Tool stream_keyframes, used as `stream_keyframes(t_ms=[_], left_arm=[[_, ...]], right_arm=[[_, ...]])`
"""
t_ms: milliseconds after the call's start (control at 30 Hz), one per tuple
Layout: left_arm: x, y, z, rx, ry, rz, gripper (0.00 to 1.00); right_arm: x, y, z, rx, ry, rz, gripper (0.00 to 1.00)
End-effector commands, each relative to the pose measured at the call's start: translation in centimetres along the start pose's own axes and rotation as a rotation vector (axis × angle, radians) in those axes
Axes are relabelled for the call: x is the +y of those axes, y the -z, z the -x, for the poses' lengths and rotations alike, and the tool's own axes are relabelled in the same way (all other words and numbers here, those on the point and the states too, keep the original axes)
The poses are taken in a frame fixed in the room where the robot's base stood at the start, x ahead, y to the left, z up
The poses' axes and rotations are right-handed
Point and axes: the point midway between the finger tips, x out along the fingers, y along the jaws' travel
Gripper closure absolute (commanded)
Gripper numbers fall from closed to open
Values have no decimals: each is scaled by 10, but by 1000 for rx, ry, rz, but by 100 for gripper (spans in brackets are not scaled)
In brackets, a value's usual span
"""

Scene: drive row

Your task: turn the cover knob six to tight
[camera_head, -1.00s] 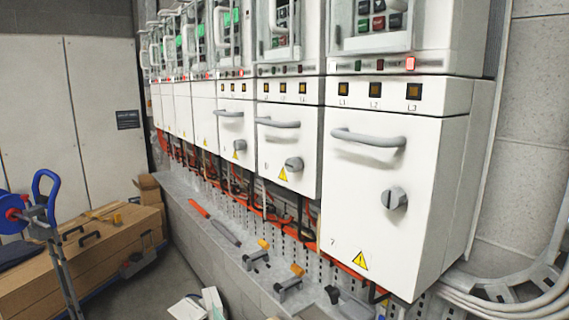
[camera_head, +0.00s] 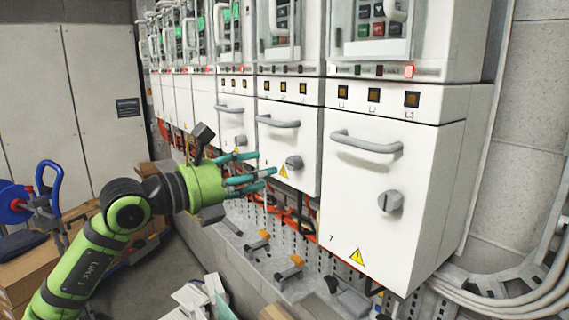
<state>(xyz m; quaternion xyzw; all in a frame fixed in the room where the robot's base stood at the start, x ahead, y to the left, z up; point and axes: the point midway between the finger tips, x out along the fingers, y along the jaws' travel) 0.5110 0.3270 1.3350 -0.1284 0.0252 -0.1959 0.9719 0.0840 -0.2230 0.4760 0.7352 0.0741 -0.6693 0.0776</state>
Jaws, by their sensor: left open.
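Cover knob six (camera_head: 294,162) is a grey round knob with a raised grip bar, low on the white cover (camera_head: 290,137) second from the right. My left gripper (camera_head: 265,165), green with teal fingers, comes in from the left. It is open and empty, its fingertips just left of the knob in the picture, pointing towards it. A gap shows between fingertips and knob; I cannot tell the depth. The yellow warning sign (camera_head: 284,171) shows beside the fingertips. The cover's number is not readable. My right gripper is not in view.
The nearest cover (camera_head: 345,195), marked 7, has a similar knob (camera_head: 390,201) and a grey bar handle (camera_head: 367,141). A handle (camera_head: 278,121) sits above knob six. Orange cables (camera_head: 290,222) hang below the covers. A blue reel (camera_head: 12,200) and wooden boxes stand left.

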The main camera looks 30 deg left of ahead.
Motion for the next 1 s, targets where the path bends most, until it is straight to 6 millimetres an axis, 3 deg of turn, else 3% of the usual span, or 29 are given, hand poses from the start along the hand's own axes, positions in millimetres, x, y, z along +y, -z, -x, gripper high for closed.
stream_keyframes(t_ms=[533, 900, 933, 1000], left_arm=[[-1, -4, -62, -1, 0, 0, 48], [0, 0, -70, 0, 0, -3, 48], [0, 0, -70, 0, 0, -3, 52], [0, 0, -69, 0, 0, -3, 80]], right_arm=[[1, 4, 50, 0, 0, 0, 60], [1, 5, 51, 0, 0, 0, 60], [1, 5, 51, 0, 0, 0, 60], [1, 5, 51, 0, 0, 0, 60]])
